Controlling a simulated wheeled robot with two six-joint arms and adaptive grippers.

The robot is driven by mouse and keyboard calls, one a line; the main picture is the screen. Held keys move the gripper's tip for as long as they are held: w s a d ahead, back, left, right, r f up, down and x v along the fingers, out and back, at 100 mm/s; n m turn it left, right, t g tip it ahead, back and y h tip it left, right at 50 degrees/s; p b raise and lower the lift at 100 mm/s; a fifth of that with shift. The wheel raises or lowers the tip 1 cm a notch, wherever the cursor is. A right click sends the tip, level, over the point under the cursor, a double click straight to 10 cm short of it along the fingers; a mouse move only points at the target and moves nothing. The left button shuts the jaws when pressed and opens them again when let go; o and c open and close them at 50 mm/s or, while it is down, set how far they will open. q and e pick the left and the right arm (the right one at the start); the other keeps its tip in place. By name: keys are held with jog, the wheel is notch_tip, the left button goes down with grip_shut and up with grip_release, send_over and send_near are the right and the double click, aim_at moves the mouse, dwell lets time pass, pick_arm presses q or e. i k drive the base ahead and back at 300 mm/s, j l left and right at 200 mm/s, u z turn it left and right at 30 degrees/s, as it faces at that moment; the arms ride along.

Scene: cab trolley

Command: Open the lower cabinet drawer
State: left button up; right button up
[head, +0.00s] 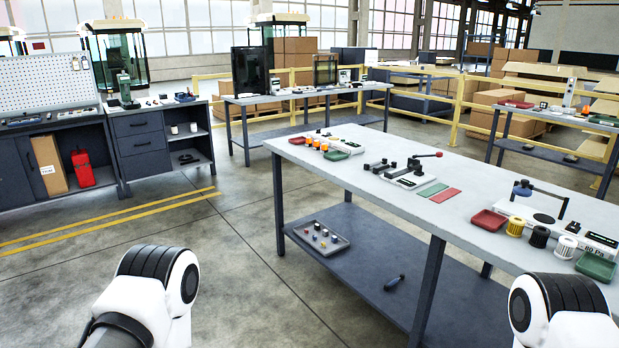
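A dark grey drawer cabinet (160,142) stands at the left, under a light worktop. All of these fronts look shut and flush. An open shelf section with small items is on the cabinet's right side. The cabinet is some way off across the floor. Only white and black parts of my two arms show at the bottom left and bottom right. Neither gripper is in view.
A long grey table (370,190) with trays and small parts stands at the centre and right. A pegboard bench (45,120) adjoins the cabinet's left. Open concrete floor with yellow lines (110,222) lies before the cabinet.

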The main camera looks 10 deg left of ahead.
aim_at(144, 142)
jog(key=i+j+u, duration=0.25)
jog(key=i, duration=0.25)
jog(key=i+u, duration=0.25)
jog(key=i, duration=0.3)
jog(key=i+u, duration=0.25)
jog(key=i, duration=0.3)
jog(key=i+u, duration=0.2)
jog(key=i, duration=0.3)
jog(key=i+l+u, duration=0.25)
jog(key=i, duration=0.3)
jog(key=i+l+u, duration=0.25)
jog(key=i, duration=0.25)
jog(key=i+j, duration=0.1)
jog(key=i, duration=3.4)
jog(key=i+l+z, duration=0.1)
jog(key=i+z, duration=0.15)
jog(key=i, duration=0.75)
jog(key=i+z, duration=0.25)
jog(key=i, duration=0.7)
